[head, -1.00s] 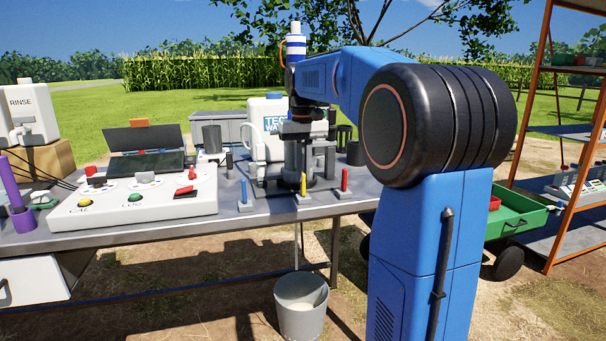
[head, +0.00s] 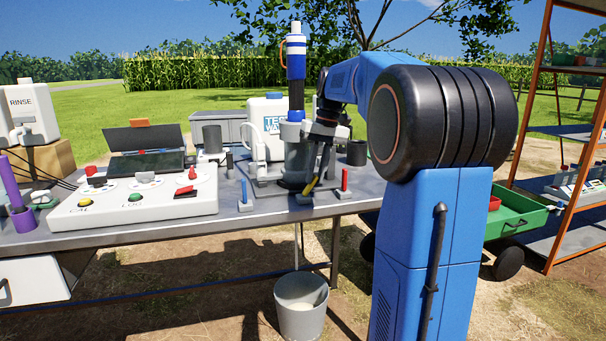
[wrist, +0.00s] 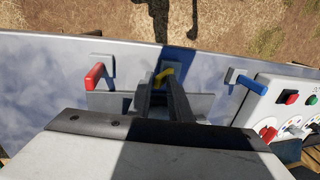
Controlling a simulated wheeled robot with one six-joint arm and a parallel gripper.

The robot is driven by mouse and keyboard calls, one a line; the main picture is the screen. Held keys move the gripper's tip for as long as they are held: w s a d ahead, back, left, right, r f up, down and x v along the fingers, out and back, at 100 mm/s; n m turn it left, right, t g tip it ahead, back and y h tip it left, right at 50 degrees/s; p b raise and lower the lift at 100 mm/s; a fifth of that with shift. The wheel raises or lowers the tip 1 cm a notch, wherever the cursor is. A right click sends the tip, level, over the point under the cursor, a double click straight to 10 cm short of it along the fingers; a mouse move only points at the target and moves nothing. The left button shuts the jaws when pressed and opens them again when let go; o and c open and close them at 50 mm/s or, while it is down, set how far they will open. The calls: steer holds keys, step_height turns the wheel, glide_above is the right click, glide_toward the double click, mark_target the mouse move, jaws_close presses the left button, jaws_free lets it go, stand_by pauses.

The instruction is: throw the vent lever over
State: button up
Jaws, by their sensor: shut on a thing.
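Three small levers stand along the front edge of the table: a blue one (head: 244,191), a yellow one (head: 309,186) and a red one (head: 344,179). No label shows which is the vent lever. My gripper (head: 313,181) reaches down from the right and is shut on the yellow lever. In the wrist view the jaws (wrist: 163,88) close around the yellow lever (wrist: 165,74), which looks slanted; its lower part is partly hidden. The red lever (wrist: 94,77) and blue lever (wrist: 248,82) stand free on either side, apart from the jaws.
Behind the levers stands a grey cylindrical vessel (head: 297,160) with a blue-and-white column (head: 296,55) above it. A control panel (head: 135,207) lies to the left. A grey bucket (head: 301,307) stands below the table's front edge.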

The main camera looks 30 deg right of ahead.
steer(key=shift+o, duration=0.4)
steer(key=shift+s+d+f+y, duration=0.15)
steer(key=shift+d+f, duration=0.15)
steer(key=shift+d, duration=0.1)
steer(key=shift+s+d+f+y, duration=0.15)
steer(key=shift+d+f, duration=0.1)
steer(key=shift+d, duration=0.15)
steer(key=shift+o, duration=0.2)
steer(key=shift+s+d+f+t+y, duration=0.1)
steer(key=shift+d+f+t+y, duration=0.2)
steer(key=shift+d+f+y, duration=0.2)
steer(key=o, duration=0.6)
steer(key=shift+f, duration=0.15)
steer(key=v, duration=1.7)
steer(key=shift+r, duration=0.25)
steer(key=shift+d, duration=0.1)
